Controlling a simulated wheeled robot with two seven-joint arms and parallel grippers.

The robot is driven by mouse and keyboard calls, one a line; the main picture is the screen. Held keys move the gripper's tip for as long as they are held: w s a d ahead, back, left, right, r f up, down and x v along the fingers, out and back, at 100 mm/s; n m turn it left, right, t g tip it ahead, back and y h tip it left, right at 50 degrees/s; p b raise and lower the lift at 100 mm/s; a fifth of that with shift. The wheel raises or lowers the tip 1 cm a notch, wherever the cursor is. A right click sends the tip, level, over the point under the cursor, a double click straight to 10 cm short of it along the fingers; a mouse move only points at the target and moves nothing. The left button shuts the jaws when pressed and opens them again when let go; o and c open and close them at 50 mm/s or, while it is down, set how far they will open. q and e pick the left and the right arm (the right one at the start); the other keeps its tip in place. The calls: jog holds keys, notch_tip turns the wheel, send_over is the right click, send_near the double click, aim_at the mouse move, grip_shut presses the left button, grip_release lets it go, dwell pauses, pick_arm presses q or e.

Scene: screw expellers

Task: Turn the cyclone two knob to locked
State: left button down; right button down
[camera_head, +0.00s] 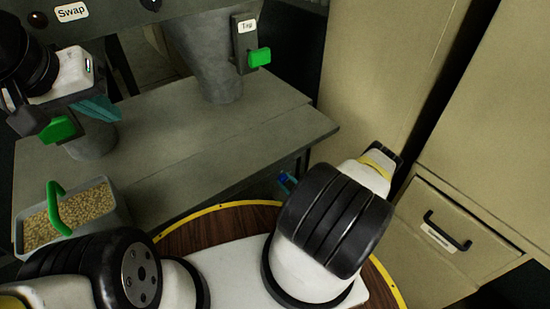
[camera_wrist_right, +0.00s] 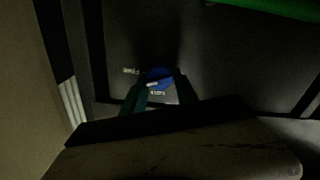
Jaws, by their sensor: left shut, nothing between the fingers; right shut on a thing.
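A small blue knob (camera_wrist_right: 158,74) with a pale mark sits on a dark panel (camera_wrist_right: 215,60) in the right wrist view. Two small pale labels, too blurred to read, lie left of it and below it. The teal fingers of my right gripper (camera_wrist_right: 160,90) are shut on the knob from both sides. In the head view, a bit of my right gripper (camera_head: 288,182) shows by the table's right side, mostly hidden by my arm. My left gripper (camera_head: 97,108) is shut and empty, in front of the machine at upper left, near a green handle (camera_head: 60,130).
A bin (camera_head: 115,213) of grain with a green handle stands at left. Beige cabinets (camera_head: 450,225) close off the right. A "Swap" label (camera_head: 71,12) is at top left.

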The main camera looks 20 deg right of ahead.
jog(key=n, duration=1.3)
jog(key=shift+a+f+n, duration=0.15)
jog(key=shift+f+n, duration=0.05)
jog(key=shift+n, duration=0.2)
dwell(0.4)
jog(key=c, duration=1)
grip_release()
jog(key=shift+o, duration=0.2)
jog(key=shift+s, duration=0.1)
jog(key=v, duration=0.7)
jog(key=shift+s, duration=0.35)
